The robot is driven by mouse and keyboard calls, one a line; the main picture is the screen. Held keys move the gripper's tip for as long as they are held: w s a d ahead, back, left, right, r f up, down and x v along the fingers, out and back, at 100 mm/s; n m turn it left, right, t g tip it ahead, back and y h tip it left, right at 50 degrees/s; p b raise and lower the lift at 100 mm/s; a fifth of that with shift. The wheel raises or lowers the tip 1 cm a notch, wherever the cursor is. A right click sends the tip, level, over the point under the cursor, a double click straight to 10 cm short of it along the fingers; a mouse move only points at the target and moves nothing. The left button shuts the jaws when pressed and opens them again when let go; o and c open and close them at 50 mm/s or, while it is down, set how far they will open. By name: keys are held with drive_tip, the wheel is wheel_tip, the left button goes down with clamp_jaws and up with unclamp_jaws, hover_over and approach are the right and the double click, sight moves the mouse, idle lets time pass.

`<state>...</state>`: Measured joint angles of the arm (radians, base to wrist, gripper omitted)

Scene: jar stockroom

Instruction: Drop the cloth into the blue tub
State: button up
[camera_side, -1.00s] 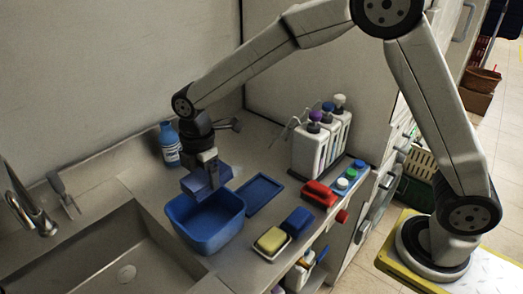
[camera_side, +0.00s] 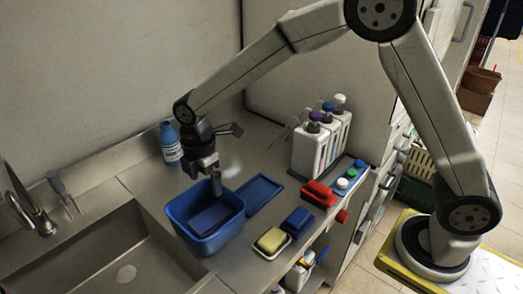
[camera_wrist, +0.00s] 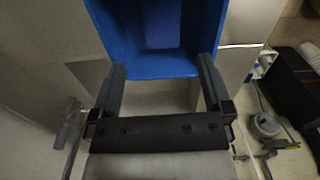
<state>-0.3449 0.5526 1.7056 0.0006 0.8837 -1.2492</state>
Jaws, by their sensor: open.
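The blue tub (camera_side: 205,243) stands on the counter right of the sink, and it also shows in the wrist view (camera_wrist: 158,66). The dark blue cloth (camera_side: 210,218) lies inside the tub as a flat folded piece, within the rim. In the wrist view I cannot tell the cloth from the tub's blue inside. My gripper (camera_side: 214,183) is open and empty just above the tub. In the wrist view its two fingers (camera_wrist: 163,70) are spread wide at the tub's near edge.
A flat blue lid or tray (camera_side: 260,192) lies right of the tub. A yellow sponge (camera_side: 271,240) in a dish and a blue block (camera_side: 298,222) sit in front. A blue bottle (camera_side: 170,145) stands behind. The sink (camera_side: 110,250) and tap (camera_side: 30,205) are left, white dispensers (camera_side: 318,150) right.

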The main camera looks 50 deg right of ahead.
wheel_tip(320, 180, up, 8)
drive_tip(key=shift+f, duration=0.2)
idle(0.3)
idle(0.4)
drive_tip(key=s+d+f+m+t, duration=0.1)
drive_tip(key=s+d+f+m, duration=0.3)
drive_tip(key=s+d+m, duration=0.4)
drive_tip(key=s+d+f+m+t, duration=0.1)
drive_tip(key=s+d+f+m, duration=0.3)
drive_tip(key=s+d+m, duration=0.4)
drive_tip(key=shift+s+f+m+t, duration=0.25)
drive_tip(key=shift+m+t, duration=0.05)
drive_tip(key=shift+m, duration=0.8)
